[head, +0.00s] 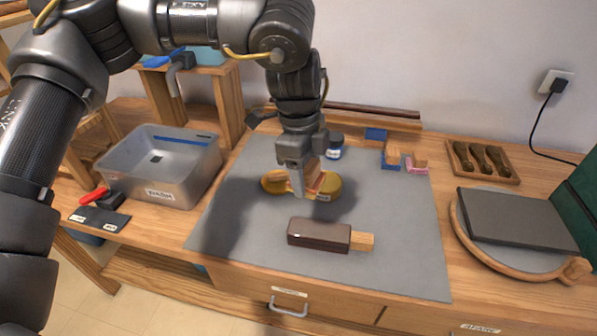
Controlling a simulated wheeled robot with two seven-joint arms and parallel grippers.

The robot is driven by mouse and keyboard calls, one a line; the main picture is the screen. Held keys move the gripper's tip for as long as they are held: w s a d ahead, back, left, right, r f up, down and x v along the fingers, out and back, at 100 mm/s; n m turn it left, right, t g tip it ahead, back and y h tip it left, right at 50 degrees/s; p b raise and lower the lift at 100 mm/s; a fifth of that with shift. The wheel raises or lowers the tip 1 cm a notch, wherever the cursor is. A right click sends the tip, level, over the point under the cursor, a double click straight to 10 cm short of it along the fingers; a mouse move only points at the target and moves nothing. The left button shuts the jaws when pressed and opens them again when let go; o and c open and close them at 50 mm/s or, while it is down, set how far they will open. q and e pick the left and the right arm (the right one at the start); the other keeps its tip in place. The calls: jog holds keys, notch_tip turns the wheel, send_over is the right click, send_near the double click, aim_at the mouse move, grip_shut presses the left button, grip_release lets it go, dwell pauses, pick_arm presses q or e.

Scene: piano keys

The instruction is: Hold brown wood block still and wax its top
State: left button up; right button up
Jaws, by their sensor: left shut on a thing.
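The brown wood block (318,234) lies on the grey mat, with a pale wood end (362,241) sticking out on its right. My left gripper (310,186) is above and behind the block, apart from it. It is shut on a small wood-coloured block (321,181), mostly hidden by the fingers. This held block is over or in a round yellow tin (328,189); I cannot tell whether they touch. Another round yellow piece (272,183) lies just left of the tin. My right gripper is not in view.
A metal basin (165,190) stands at left. Small wood blocks with blue (391,157) and pink (416,165) parts stand at the mat's back right, near a dark jar (335,147). A dark slab (515,220) and a tool tray (482,161) are at right. The mat's front is clear.

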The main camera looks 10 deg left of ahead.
pick_arm(q)
jog(key=shift+m, duration=0.5)
